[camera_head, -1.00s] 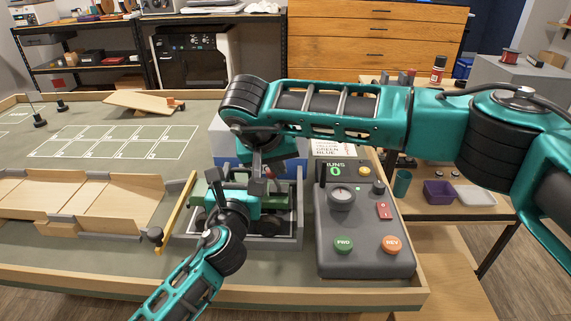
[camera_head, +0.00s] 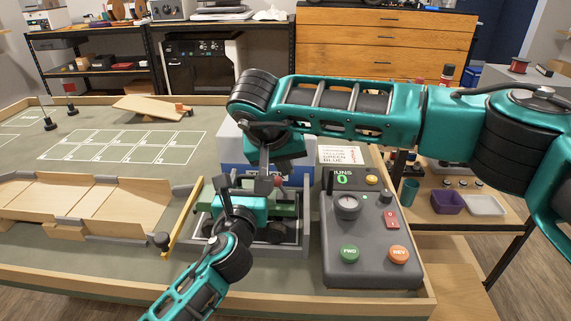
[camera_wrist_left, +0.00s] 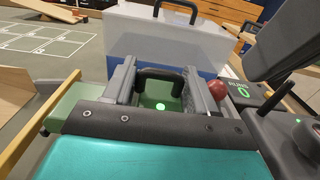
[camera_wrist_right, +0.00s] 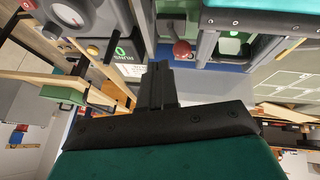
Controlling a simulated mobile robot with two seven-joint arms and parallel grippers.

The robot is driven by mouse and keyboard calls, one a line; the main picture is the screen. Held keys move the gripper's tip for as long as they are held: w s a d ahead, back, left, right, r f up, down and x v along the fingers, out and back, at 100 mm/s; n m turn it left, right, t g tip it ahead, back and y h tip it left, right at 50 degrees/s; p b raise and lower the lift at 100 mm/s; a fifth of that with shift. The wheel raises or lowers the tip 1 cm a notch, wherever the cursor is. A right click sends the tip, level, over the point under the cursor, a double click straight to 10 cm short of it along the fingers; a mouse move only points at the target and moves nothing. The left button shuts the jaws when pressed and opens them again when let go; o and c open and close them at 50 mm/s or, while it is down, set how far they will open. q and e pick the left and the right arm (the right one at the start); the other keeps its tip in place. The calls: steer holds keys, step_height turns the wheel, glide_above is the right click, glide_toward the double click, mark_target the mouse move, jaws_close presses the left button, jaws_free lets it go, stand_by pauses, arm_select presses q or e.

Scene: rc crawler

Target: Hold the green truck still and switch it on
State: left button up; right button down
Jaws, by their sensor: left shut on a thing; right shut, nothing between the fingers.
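The green truck (camera_head: 284,210) sits in a grey cradle (camera_head: 303,230) on the table, with dark wheels partly showing. My left gripper (camera_head: 232,190) covers much of it. In the left wrist view, the left gripper (camera_wrist_left: 160,88) is shut on the truck around its black bar (camera_wrist_left: 160,74). A bright green spot (camera_wrist_left: 160,107) shows on the truck between the fingers. A red ball knob (camera_wrist_left: 218,88) is just right of those fingers. My right gripper (camera_head: 268,168) is shut and empty above the cradle's back side. In the right wrist view, its fingertips (camera_wrist_right: 160,75) are near the red knob (camera_wrist_right: 182,49).
A grey control box (camera_head: 372,225) with FWD and REV buttons and a display reading 0 stands right of the cradle. A white and blue case (camera_head: 232,150) stands behind it. A yellow bar (camera_head: 184,218) and wooden ramps (camera_head: 110,210) lie left. The marked grid area is clear.

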arm_select(q)
steer(key=shift+f, duration=0.1)
arm_select(e)
steer(key=s+a+r, duration=0.4)
steer(key=s+r, duration=0.1)
steer(key=r, duration=0.2)
steer(key=shift+a+r, duration=0.15)
steer(key=shift+a, duration=0.15)
steer(key=shift+w, duration=0.1)
